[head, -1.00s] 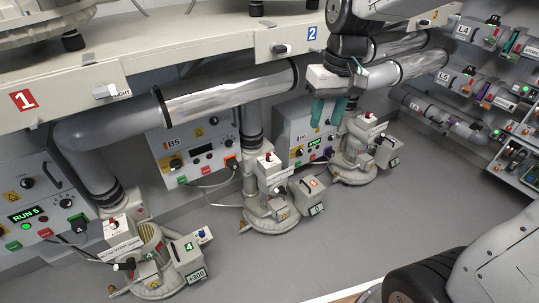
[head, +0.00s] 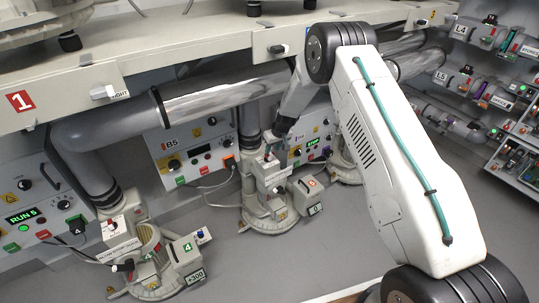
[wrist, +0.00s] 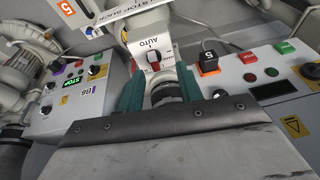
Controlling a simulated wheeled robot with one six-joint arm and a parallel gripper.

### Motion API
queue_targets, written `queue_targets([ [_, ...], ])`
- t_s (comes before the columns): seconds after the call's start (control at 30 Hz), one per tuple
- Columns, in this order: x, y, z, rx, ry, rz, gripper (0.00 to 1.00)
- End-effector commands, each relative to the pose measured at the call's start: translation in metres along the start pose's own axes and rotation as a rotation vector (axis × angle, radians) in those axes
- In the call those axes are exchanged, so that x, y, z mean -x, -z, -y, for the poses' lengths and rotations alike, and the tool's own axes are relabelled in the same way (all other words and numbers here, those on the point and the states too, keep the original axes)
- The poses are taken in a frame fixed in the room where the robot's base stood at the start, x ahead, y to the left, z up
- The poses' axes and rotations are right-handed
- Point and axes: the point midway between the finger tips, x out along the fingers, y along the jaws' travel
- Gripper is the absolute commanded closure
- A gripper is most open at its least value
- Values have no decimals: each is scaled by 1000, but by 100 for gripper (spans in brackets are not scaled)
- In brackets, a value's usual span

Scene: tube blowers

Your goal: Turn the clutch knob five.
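In the wrist view a small red-and-white knob (wrist: 154,58) sits on a white housing lettered AUTO, STOP and SUCK. An orange tag 5 (wrist: 68,8) shows on the white unit beside it. My gripper (wrist: 159,70) has its two teal fingers apart, one on each side of the line to the knob, with nothing between them. The knob appears just beyond the fingertips; contact cannot be made out. In the head view my gripper is at the middle blower (head: 268,212), which has an orange 5 tag (head: 312,183); the fingers are hardly visible there.
The B5 panel (wrist: 258,78) with an orange cube marked 5 (wrist: 208,64) is at right; the B6 panel (wrist: 75,95) is at left. Blower 4 (head: 150,260) stands left in the head view. The floor in front is clear.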

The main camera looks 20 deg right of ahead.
Motion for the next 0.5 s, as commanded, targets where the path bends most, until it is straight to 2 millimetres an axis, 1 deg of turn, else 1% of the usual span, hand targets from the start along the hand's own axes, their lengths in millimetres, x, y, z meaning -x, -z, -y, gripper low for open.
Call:
queue_targets([
  [0.03,-12,8,-5,17,-16,-31,64],
  [0.1,-21,18,-11,36,-34,-65,64],
  [0.17,-27,22,-14,48,-44,-81,64],
  [0.27,-37,25,-16,54,-50,-90,64],
  [0.5,-75,28,-17,52,-49,-89,64],
])
